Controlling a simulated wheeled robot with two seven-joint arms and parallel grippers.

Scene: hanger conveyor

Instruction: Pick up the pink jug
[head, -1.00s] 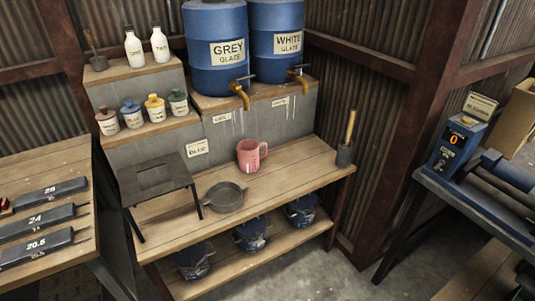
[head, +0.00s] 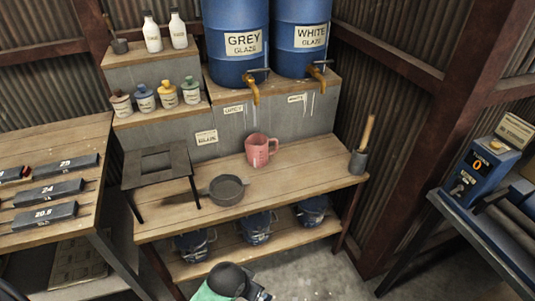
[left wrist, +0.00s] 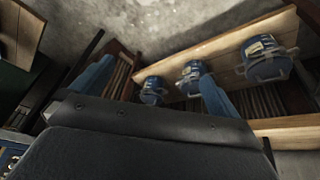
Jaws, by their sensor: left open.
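The pink jug (head: 261,151) stands upright on the wooden top of the glaze bench (head: 300,172), below and between the two barrel taps, with its handle to the right. A dark green-and-black part of my arm shows at the bottom edge of the head view, well in front of and below the jug. In the left wrist view my left gripper (left wrist: 158,80) has its two blue fingers spread wide with nothing between them. The jug is not in that view. My right gripper is not in view.
A dark round pan (head: 228,190) and a black stand (head: 160,168) are left of the jug. A pot with a wooden handle (head: 360,158) is to the right. Brass taps (head: 318,74) overhang the bench. Blue buckets (head: 257,227) sit on the lower shelf.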

